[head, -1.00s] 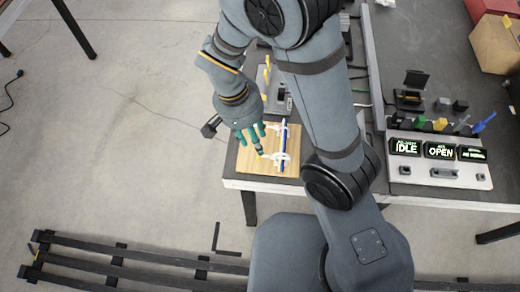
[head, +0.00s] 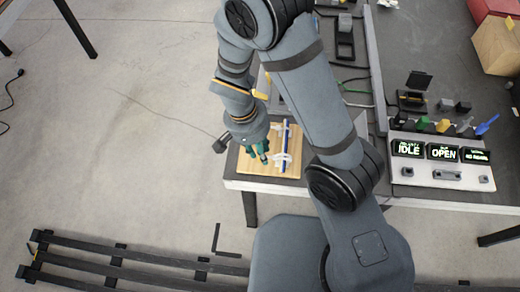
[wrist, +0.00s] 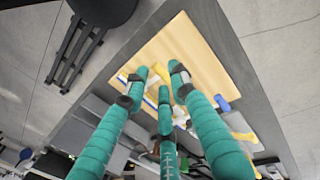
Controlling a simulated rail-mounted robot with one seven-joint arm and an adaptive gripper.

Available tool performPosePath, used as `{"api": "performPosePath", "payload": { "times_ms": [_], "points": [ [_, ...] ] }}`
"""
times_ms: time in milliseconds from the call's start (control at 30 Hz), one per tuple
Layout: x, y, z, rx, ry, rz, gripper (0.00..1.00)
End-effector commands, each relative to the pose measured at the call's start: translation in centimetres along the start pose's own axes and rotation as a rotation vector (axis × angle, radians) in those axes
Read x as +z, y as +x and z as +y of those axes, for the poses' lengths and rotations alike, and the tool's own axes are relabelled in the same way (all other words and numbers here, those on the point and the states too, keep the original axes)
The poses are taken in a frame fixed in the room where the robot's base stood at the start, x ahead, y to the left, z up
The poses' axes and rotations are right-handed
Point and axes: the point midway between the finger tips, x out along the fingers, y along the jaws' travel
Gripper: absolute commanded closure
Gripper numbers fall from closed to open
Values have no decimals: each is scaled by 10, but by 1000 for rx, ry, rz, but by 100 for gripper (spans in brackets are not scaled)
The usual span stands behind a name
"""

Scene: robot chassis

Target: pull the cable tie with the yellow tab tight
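A light wooden board (head: 252,165) lies on the near left corner of the bench. A blue cable bundle (head: 284,140) runs across it, with white ties (head: 281,160) on it. My gripper (head: 262,155), with three teal fingers, is over the board just left of the bundle. In the wrist view the fingertips (wrist: 160,76) stand apart over the board (wrist: 190,40), with nothing clearly held between them. The fingers hide part of the bundle, whose blue end (wrist: 228,103) shows at right. Small yellow pieces (wrist: 240,125) show near the fingers; I cannot tell which is the tie's tab.
A console (head: 440,172) with lit displays reading IDLE and OPEN stands on the bench at right. Coloured pieces (head: 443,125) stand along its back. Boxes (head: 497,45) are at the far right. A black slatted rail (head: 120,265) lies on the floor at lower left.

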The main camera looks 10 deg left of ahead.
Motion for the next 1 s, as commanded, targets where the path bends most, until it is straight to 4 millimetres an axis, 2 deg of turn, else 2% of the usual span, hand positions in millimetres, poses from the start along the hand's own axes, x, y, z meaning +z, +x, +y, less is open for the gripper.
{"api": "performPosePath", "payload": {
  "times_ms": [400,1000],
  "points": [
    [0,0,0,0,0,0,100],
    [-2,0,-1,-1,6,0,100]
  ]
}}
